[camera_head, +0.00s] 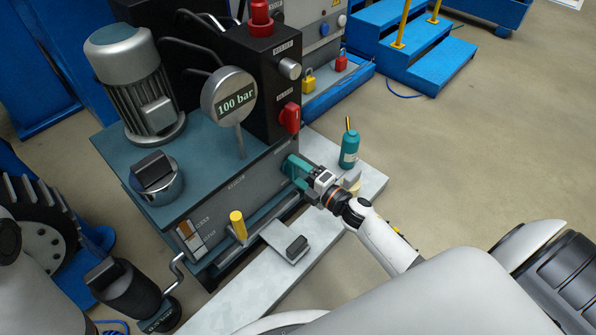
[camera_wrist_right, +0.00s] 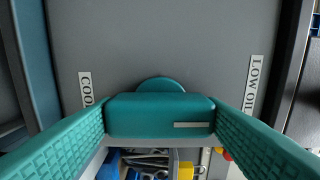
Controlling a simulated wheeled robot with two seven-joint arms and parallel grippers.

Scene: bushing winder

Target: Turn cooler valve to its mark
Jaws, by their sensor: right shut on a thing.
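The cooler valve's teal bar handle (camera_wrist_right: 160,115) shows in the right wrist view, lying across the picture on a round teal hub. A short pale line is on its right part. My right gripper (camera_head: 293,168) is at the grey front panel of the tank, and its teal fingers close on the two ends of the handle. In the head view the fingers hide most of the handle. A partly covered label reading "COOL" (camera_wrist_right: 85,90) is on the panel at left. I cannot make out the mark.
A gauge reading 100 bar (camera_head: 235,97) and a red knob (camera_head: 290,117) are above the gripper. A teal bottle (camera_head: 349,149) stands on the pale ledge (camera_head: 372,182) just beyond it. A yellow-handled lever (camera_head: 238,224) is to the left. A "LOW OIL" label (camera_wrist_right: 256,85) is at right.

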